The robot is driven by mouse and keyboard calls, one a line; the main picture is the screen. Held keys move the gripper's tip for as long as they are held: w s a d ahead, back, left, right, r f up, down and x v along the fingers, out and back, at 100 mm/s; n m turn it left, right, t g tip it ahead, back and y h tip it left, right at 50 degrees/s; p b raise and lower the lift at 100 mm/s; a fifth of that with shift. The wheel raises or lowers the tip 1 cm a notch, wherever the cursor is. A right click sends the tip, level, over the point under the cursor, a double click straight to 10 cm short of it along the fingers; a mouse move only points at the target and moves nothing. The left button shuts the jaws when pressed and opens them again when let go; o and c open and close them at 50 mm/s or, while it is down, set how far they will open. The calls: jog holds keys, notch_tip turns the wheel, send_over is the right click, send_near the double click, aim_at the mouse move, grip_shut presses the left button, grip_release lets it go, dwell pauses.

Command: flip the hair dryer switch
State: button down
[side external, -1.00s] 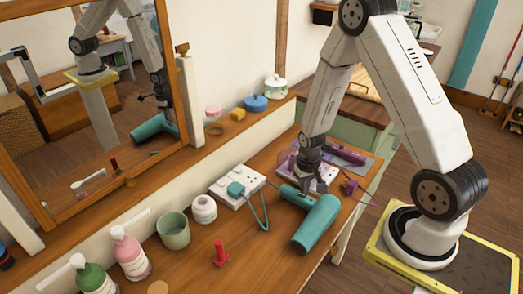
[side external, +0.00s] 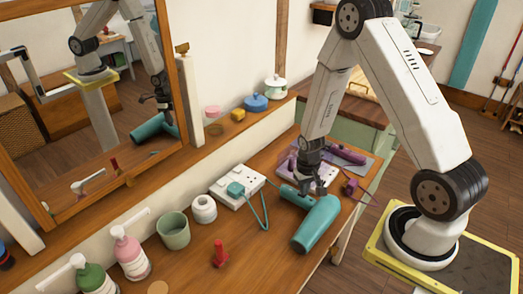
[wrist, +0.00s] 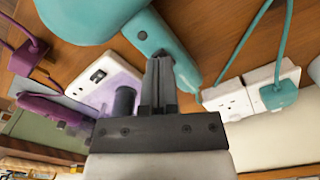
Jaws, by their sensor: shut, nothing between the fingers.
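The teal hair dryer (side external: 317,223) lies on its side on the wooden table, its handle pointing back left toward my gripper. In the wrist view the hair dryer (wrist: 85,18) fills the upper left, and its handle (wrist: 160,40) runs down behind my fingers. My gripper (side external: 312,187) is shut and empty, right at the handle. In the wrist view the fingertips of my gripper (wrist: 159,62) overlap the handle near a small dark patch; I cannot tell whether they touch it. The switch is not clearly visible.
A white power strip (side external: 236,190) with a teal plug and cord stands left of the dryer. A purple tool (side external: 345,153) and a second white socket block (wrist: 103,85) lie behind my gripper. A red stand (side external: 219,254), a green cup (side external: 173,230) and pump bottles (side external: 130,255) are nearer left.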

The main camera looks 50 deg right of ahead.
jog(key=shift+f, duration=0.35)
dwell(0.3)
jog(key=shift+r, duration=3.55)
jog(key=s+a+r+n+t, duration=0.2)
jog(key=a+r+n, duration=0.4)
jog(key=a+r, duration=0.5)
jog(key=shift+s+a+r+t, duration=0.3)
jog(key=shift+s+a, duration=0.45)
jog(key=shift+a, duration=0.4)
